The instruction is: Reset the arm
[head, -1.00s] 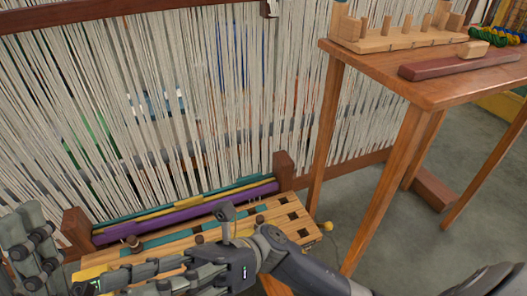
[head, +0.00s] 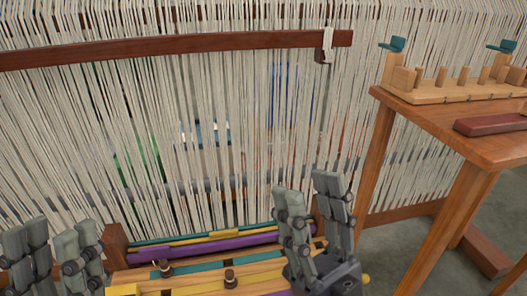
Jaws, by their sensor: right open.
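My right gripper (head: 313,222) points upward at the lower middle, in front of the right end of the wooden bench. Its grey jointed fingers are apart with nothing between them. My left gripper (head: 53,256) is at the lower left corner, left of the bench. Its fingers also point up, with an empty gap between them. Its lower part is cut off by the picture edge.
A wooden bench (head: 200,272) with coloured strips and dark pegs lies between my grippers. Behind it hang dense pale loom threads (head: 220,130) under a dark red beam (head: 180,48). A wooden table (head: 440,122) with a pegged rack (head: 450,92) stands at right.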

